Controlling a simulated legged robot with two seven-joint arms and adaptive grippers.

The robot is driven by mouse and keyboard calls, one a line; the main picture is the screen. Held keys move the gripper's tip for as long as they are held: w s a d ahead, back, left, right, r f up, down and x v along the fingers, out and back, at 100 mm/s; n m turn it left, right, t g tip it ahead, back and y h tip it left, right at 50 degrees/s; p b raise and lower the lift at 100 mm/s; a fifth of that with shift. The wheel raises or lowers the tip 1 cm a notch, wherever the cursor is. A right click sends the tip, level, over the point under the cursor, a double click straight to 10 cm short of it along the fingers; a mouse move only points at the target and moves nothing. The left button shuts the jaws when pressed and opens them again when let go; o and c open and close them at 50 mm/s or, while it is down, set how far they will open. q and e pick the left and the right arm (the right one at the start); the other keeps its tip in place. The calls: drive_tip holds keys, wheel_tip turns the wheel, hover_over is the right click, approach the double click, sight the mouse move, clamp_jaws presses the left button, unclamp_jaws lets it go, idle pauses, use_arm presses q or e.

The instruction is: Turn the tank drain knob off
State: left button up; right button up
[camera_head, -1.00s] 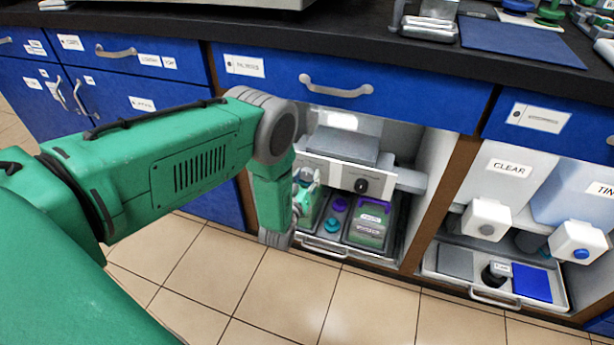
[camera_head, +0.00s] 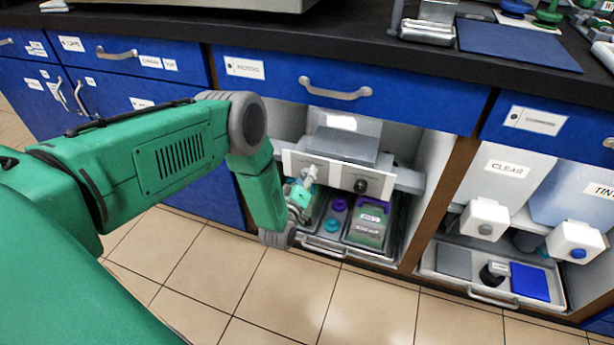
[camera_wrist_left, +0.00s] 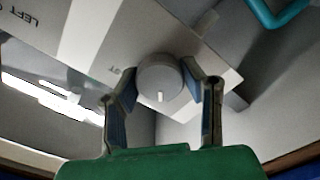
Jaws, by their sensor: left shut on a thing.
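A white control panel (camera_head: 335,178) sits inside the open cabinet bay under the counter. A black knob (camera_head: 361,186) shows on its right part. Part of the word LEFT shows on the panel in the wrist view. My right gripper is not in view.
Below the panel, a tray (camera_head: 325,247) holds a green and grey container (camera_head: 369,224) and purple and teal round pieces. At right, CLEAR (camera_head: 507,169) and tinted tanks hang over another tray. Brown cabinet posts and the blue drawer (camera_head: 300,92) bound the bay.

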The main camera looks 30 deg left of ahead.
use_arm(q)
drive_tip(key=shift+s+a+f+n, duration=0.1)
drive_tip(key=shift+s+f+n, duration=0.05)
drive_tip(key=shift+n, duration=0.45)
drive_tip(key=o, duration=1.2)
drive_tip(key=shift+c, duration=0.2)
drive_tip(key=shift+s, duration=0.1)
drive_tip(key=v, duration=1.1)
drive_tip(key=shift+s, duration=0.35)
